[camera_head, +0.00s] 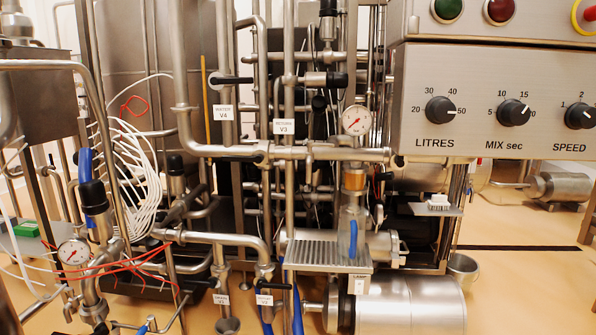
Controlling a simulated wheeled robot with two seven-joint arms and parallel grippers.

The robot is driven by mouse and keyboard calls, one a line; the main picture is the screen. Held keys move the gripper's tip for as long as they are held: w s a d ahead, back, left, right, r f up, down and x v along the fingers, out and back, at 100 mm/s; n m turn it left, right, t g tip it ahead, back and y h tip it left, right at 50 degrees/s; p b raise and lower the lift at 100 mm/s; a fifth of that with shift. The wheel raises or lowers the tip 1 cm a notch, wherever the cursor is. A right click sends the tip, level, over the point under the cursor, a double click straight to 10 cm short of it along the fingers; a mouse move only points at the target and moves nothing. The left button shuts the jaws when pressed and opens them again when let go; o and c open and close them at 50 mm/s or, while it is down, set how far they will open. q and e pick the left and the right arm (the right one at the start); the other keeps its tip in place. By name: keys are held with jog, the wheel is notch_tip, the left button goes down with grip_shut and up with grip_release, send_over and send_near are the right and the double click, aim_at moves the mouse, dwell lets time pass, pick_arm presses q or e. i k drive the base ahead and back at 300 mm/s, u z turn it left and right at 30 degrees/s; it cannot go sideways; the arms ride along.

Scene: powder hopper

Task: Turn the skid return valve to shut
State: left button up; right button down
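A white tag that appears to read RETURN V3 (284,127) hangs on the pipework at the centre of the head view. A steel valve body (312,80) with a black end lies level above and to the right of it. I cannot tell for certain which handle belongs to this tag, or whether its valve is open or shut. A tag reading WATER V4 (222,112) hangs to the left, below a black lever (232,80) lying level. Neither of my grippers is in view.
A control panel (480,125) with LITRES, MIX and SPEED knobs juts out at right. A pressure gauge (357,120) sits right of the tags. Lower down are a grated step (318,254), a steel motor (410,305) and low valve tags (265,300). White hoses (135,170) hang at left.

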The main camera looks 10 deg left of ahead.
aim_at(258, 159)
jog(key=u, duration=1.15)
jog(key=i, duration=1.2)
jog(key=z, duration=0.05)
